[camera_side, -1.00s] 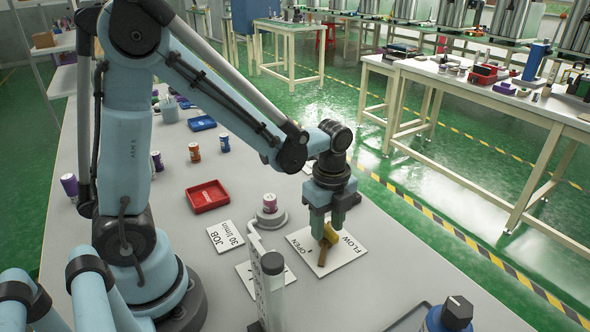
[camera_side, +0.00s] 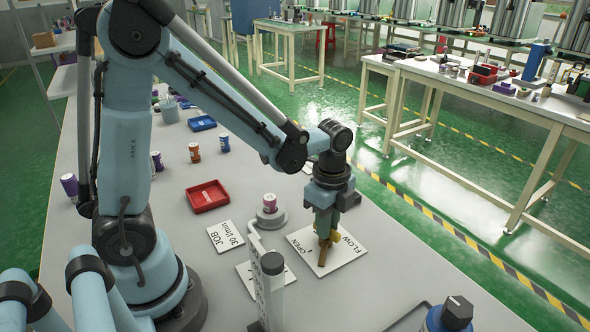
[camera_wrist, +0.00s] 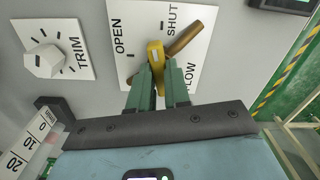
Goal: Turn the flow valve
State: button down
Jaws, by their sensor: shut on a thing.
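The flow valve has a brass-yellow handle (camera_wrist: 156,56) on a white plate (camera_wrist: 137,17) marked OPEN, SHUT and FLOW in the wrist view. A brass bar (camera_wrist: 187,37) extends from it toward the upper right, near SHUT. In the side view the plate (camera_side: 341,260) lies on the grey table and the brass part (camera_side: 324,252) shows below the fingers. My gripper (camera_wrist: 158,80) is shut on the yellow handle, with a green finger on each side. It points straight down in the side view (camera_side: 325,225). The fingers hide part of the handle.
A TRIM knob (camera_wrist: 43,61) sits beside the plate. A flow tube (camera_side: 272,290) with a scale stands in front. A purple-white vial (camera_side: 269,202) stands on a round base behind.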

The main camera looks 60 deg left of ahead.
jog(key=n, duration=1.1)
jog(key=shift+n, duration=2.1)
jog(key=c, duration=1.1)
grip_release()
notch_tip(320, 180, up, 12)
jog(key=shift+r, duration=0.1)
